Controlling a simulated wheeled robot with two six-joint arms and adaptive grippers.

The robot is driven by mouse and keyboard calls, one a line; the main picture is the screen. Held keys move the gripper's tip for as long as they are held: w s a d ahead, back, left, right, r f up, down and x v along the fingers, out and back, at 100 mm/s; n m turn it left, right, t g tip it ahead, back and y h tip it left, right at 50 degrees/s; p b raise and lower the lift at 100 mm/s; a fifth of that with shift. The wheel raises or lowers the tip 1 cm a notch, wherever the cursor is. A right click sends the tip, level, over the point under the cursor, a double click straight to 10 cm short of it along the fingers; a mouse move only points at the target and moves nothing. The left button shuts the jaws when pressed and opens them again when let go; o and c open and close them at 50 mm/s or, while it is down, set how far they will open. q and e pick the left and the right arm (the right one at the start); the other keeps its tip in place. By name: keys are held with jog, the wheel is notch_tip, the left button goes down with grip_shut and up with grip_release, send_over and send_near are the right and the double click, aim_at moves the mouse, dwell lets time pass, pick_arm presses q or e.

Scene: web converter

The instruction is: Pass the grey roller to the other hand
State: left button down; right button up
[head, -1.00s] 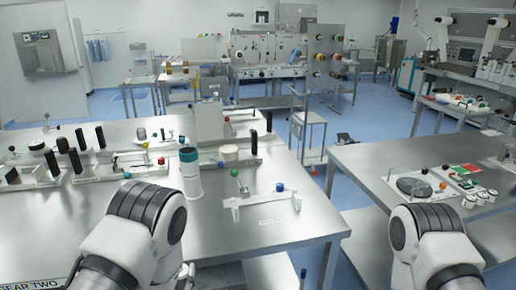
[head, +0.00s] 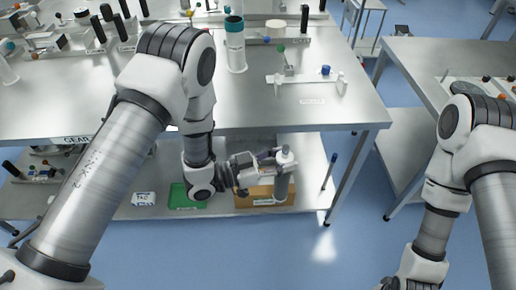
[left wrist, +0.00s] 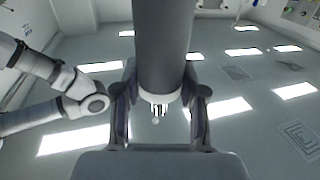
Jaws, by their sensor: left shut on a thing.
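The grey roller (head: 282,187) is upright in my left gripper (head: 268,170), in front of the bench's lower shelf. Its white end piece (head: 286,158) shows at the top. In the left wrist view the grey roller (left wrist: 163,45) runs up the middle, between the two fingers of my left gripper (left wrist: 160,103), which is shut on it. A white end with small prongs (left wrist: 160,105) shows between the fingers. My right arm comes down at the right of the head view, and its gripper is cut off by the bottom edge.
The steel bench (head: 260,112) carries a teal-topped white cylinder (head: 236,50) and a white bracket (head: 305,80). Below, a green item (head: 183,198) and a brown box (head: 255,196) lie on the lower shelf. The blue floor (head: 330,245) between my arms is clear.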

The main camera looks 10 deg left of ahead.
pick_arm(q)
jog(key=shift+s+d+m+g, duration=0.1)
jog(key=shift+d+m+g, duration=0.2)
jog(key=shift+d+g, duration=0.1)
jog(key=shift+a+g+h, duration=0.1)
jog(key=shift+g+h, duration=0.2)
jog(key=shift+h, duration=0.1)
jog(key=a+m+g, duration=0.1)
jog(key=g, duration=0.1)
jog(key=a+m+g+h, duration=0.1)
jog(key=m, duration=0.1)
jog(key=shift+s+a+g, duration=0.1)
jog(key=shift+s+g, duration=0.2)
jog(key=shift+g, duration=0.1)
jog(key=shift+s+a+m+g+h, duration=0.15)
jog(key=shift+a+m+g, duration=0.2)
jog(key=shift+g, duration=0.3)
jog(key=shift+s+a+m+g+h, duration=0.1)
jog(key=shift+m+g+h, duration=0.05)
jog(key=shift+m+g, duration=0.4)
